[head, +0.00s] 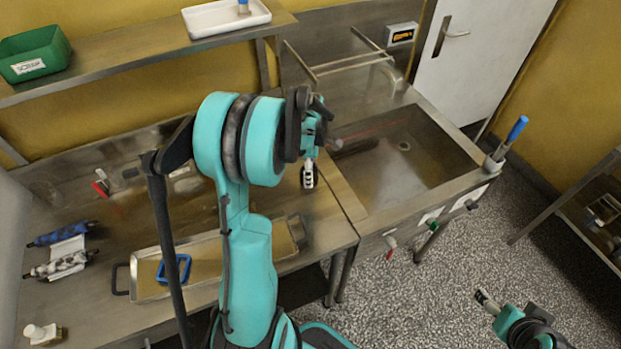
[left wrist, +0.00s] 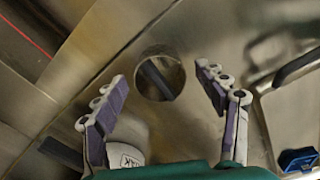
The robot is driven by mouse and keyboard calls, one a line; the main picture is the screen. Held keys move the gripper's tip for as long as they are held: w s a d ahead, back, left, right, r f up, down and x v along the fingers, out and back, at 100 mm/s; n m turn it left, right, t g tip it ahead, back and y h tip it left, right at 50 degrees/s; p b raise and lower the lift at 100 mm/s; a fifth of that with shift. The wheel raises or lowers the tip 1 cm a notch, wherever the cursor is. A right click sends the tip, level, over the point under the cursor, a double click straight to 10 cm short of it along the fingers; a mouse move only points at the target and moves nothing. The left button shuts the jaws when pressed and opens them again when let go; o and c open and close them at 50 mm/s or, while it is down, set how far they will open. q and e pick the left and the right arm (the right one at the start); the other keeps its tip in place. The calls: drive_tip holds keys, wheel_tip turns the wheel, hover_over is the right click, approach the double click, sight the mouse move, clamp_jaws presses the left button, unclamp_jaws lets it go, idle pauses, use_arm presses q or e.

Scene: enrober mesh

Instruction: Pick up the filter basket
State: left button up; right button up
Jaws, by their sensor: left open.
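I cannot surely tell the filter basket in the head view. In the left wrist view a round metal-rimmed opening or cup (left wrist: 160,74) with a dark bar across it lies in the steel bench, between the fingertips. It may be the basket or its seat; I cannot tell which. My left gripper (head: 309,178) is above the bench, beside the sink. In the left wrist view it (left wrist: 158,82) is open, with nothing between the fingers. My right gripper (head: 485,299) hangs over the floor at the lower right, and its jaw opening is unclear.
The sink (head: 425,160) is to the right. Rollers (head: 62,250) lie at the bench's left. A green bin (head: 33,55) and white tray (head: 226,17) stand on the shelf.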

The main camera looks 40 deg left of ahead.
use_arm(q)
drive_tip(key=shift+f, duration=0.9)
drive_tip(key=c, duration=1.3)
drive_tip(key=shift+o, duration=0.2)
drive_tip(key=shift+r, duration=0.1)
